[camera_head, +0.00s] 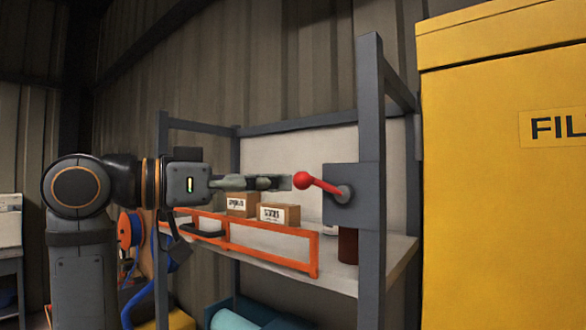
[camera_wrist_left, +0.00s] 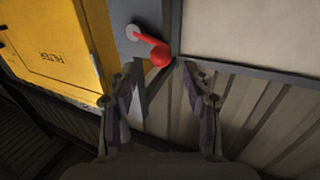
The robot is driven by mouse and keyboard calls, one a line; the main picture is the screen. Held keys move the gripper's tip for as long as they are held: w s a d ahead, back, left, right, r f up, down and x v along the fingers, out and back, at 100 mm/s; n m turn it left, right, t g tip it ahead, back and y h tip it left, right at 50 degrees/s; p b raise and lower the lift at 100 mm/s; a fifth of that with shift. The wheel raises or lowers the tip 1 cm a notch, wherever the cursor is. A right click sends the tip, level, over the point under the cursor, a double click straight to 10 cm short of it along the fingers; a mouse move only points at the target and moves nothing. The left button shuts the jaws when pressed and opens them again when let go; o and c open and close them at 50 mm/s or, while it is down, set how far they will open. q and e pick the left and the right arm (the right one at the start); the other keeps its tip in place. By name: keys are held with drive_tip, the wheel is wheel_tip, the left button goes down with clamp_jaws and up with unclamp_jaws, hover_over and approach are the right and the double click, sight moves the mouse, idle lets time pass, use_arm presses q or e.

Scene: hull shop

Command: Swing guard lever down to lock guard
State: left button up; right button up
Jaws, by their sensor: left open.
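The guard lever (camera_head: 322,184) is a red arm with a ball knob, on a grey pivot on a grey plate (camera_head: 338,208) fixed to the rack post. It points left and slightly up from the pivot. My left gripper (camera_head: 288,182) reaches in from the left, its tips close to the knob; I cannot tell if they touch. In the left wrist view, the lever (camera_wrist_left: 150,42) lies beyond the open fingers (camera_wrist_left: 162,78), with the knob between and ahead of the tips. The orange guard (camera_head: 270,258) runs along the shelf front, below the gripper. My right gripper is not in view.
Two cardboard boxes (camera_head: 279,214) stand on the shelf behind the guard. A dark red cylinder (camera_head: 348,245) stands below the lever plate. A large yellow cabinet (camera_head: 500,210) fills the right side. Blue rolls (camera_head: 232,318) lie on a lower level.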

sight(294, 182)
use_arm(q)
drive_tip(key=p+x, duration=0.1)
drive_tip(key=x, duration=0.3)
drive_tip(key=shift+w+d+r+p, duration=0.1)
drive_tip(key=shift+w+d+p, duration=0.05)
drive_tip(key=shift+d+p, duration=0.25)
drive_tip(key=shift+w+d, duration=0.15)
drive_tip(key=shift+w, duration=0.15)
drive_tip(key=shift+s, duration=0.1)
drive_tip(key=shift+c, duration=0.7)
clamp_jaws()
